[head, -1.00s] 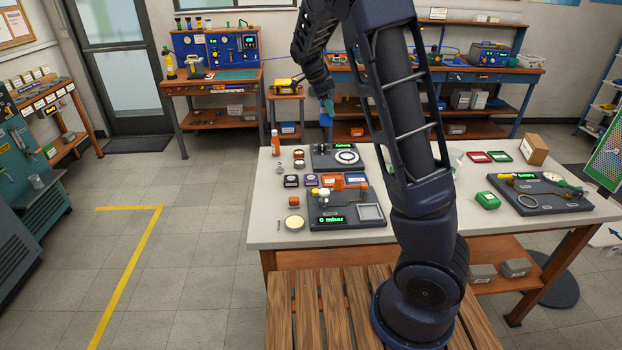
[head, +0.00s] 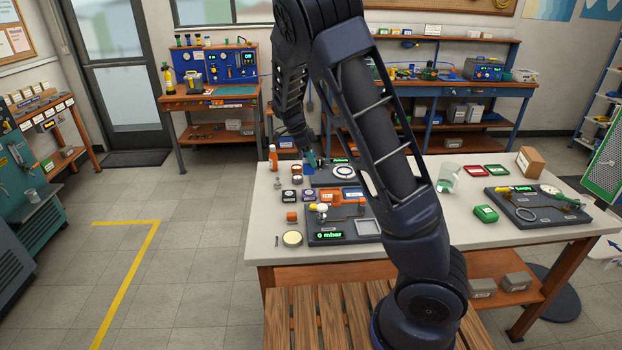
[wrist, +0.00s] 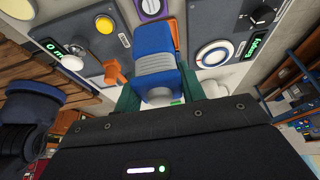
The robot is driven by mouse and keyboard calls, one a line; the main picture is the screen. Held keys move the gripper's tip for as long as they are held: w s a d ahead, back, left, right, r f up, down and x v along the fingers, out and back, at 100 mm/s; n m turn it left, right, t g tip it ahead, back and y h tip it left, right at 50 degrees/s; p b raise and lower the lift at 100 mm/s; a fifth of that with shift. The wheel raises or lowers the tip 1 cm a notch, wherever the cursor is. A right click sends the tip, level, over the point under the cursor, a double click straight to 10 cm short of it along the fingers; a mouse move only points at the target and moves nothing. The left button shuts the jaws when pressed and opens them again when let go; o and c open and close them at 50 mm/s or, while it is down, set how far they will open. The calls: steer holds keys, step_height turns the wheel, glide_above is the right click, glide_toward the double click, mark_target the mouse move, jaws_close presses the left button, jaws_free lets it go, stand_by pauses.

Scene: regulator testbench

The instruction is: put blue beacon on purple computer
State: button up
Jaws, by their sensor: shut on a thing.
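In the head view the beacon (head: 307,170) is a small blue patch low over the table's rear left part. The purple computer seems to be the small dark box with a purple top (head: 308,195). It lies just in front of the gripper. A purple-edged piece (wrist: 151,8) shows beyond the beacon in the wrist view. I cannot tell whether they touch.
A panel with a green display (head: 350,228) stands in front, and another unit with a dial (head: 341,172) lies right of the gripper. An orange bottle (head: 273,157) and several small items stand left.

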steer(key=shift+f, duration=4.3)
steer(key=shift+f, duration=0.1)
steer(key=o, duration=1.1)
steer(key=shift+c, duration=0.2)
